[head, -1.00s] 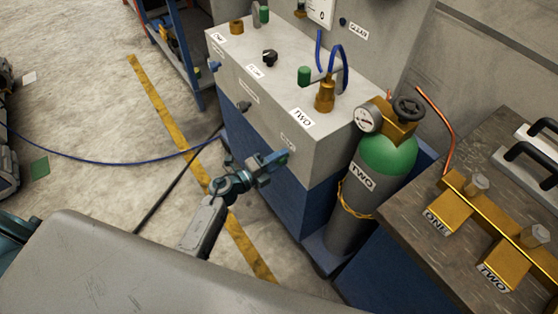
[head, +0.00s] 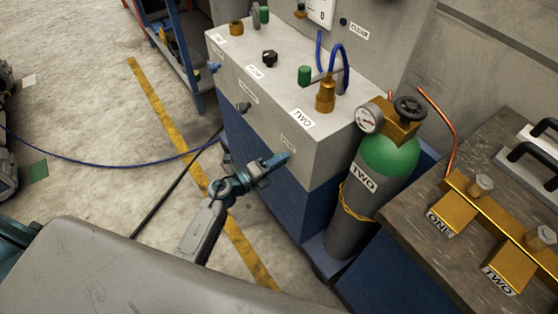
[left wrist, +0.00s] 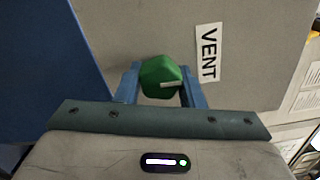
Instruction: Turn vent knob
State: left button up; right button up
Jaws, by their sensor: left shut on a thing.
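The green vent knob (left wrist: 160,76), with a pale line on its face, sits on the grey panel beside the label VENT (left wrist: 208,52) in the left wrist view. My left gripper (left wrist: 160,88) has one blue finger on each side of the knob and is shut on it. In the head view my left gripper (head: 278,160) reaches the front face of the grey box (head: 318,158), just below the small label; its fingers hide the knob there. My right gripper is not in view.
A green-topped gas cylinder marked TWO (head: 385,165) stands right of the box. A workbench (head: 410,210) with brass fittings is further right. A blue hose (head: 100,162) runs across the floor at left. The floor left of the box is mostly open.

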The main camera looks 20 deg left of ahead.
pick_arm(q)
jog(key=o, duration=1)
jog(key=shift+s+a+f, duration=0.1)
jog(key=shift+s+a, duration=0.1)
jog(key=shift+s, duration=0.05)
jog(key=b+v, duration=0.2)
jog(key=v, duration=0.8)
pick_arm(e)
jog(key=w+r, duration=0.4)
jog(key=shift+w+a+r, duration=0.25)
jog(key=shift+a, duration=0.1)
pick_arm(q)
jog(key=shift+s+a, duration=0.1)
jog(key=shift+a, duration=0.05)
